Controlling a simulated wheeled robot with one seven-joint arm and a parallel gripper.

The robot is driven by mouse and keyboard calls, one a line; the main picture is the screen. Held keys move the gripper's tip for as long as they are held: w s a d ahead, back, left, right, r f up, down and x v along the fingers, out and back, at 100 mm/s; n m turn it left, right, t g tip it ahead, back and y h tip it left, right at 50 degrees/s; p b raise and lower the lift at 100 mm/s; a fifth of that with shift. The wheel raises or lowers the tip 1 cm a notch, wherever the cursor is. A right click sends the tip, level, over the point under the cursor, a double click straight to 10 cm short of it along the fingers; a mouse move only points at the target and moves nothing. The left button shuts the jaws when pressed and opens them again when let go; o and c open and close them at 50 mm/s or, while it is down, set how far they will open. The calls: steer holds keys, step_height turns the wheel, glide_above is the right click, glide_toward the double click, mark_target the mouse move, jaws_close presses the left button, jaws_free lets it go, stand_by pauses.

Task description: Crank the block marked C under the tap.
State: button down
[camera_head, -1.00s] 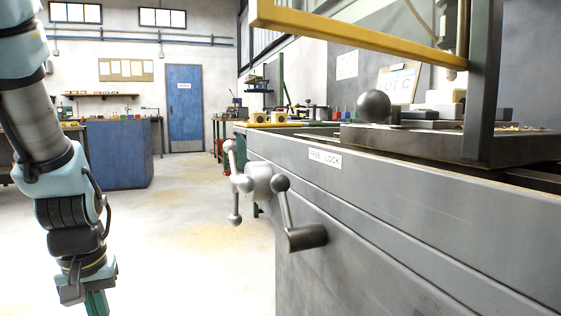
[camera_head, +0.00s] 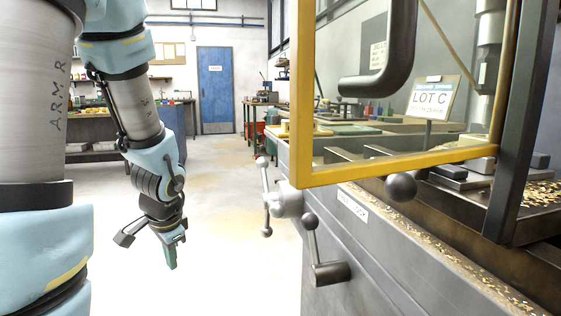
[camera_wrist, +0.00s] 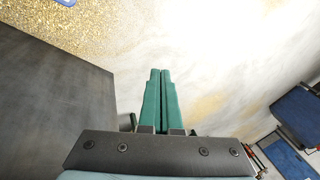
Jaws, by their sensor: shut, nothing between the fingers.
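My gripper (camera_head: 172,250) hangs at the left of the head view, left of the machine and apart from it. Its green fingers (camera_wrist: 160,90) are shut and empty in the wrist view. A silver hub with ball-ended spokes (camera_head: 284,202) is on the machine's left end. Beside it is a crank arm with a cylindrical grip (camera_head: 330,273). A sign reading LOT C (camera_head: 431,99) stands behind the clear guard. Grey blocks (camera_head: 452,170) lie on the machine bed, partly hidden by the guard frame. I see no letter on any block. The tap's tip cannot be made out.
A yellow-framed clear guard (camera_head: 398,167) with a black handle (camera_head: 380,85) covers the machine's front. A dark ball knob (camera_head: 401,187) sits below it. Brass chips lie along the grey machine's edge (camera_head: 430,235). The floor (camera_head: 225,175) on the left is open towards a blue door (camera_head: 216,90).

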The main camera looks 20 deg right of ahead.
steer(key=w+d+r+m+t+h+p, duration=0.15)
steer(key=w+d+r+m+p, duration=0.25)
steer(key=d+r+m+p, duration=0.6)
steer(key=m+g+y+p, duration=0.2)
steer(key=m+g+p, duration=0.3)
steer(key=m+p, duration=2.45)
glide_toward(278, 203)
steer(key=f+m+b, duration=0.1)
steer(key=f, duration=0.1)
steer(key=f+m+b, duration=0.1)
steer(key=f, duration=0.1)
steer(key=f+m+b, duration=0.1)
steer(key=f+b, duration=0.1)
steer(key=shift+w+a+f+m, duration=0.25)
steer(key=shift+a+f+m, duration=0.05)
steer(key=shift+f+m, duration=0.1)
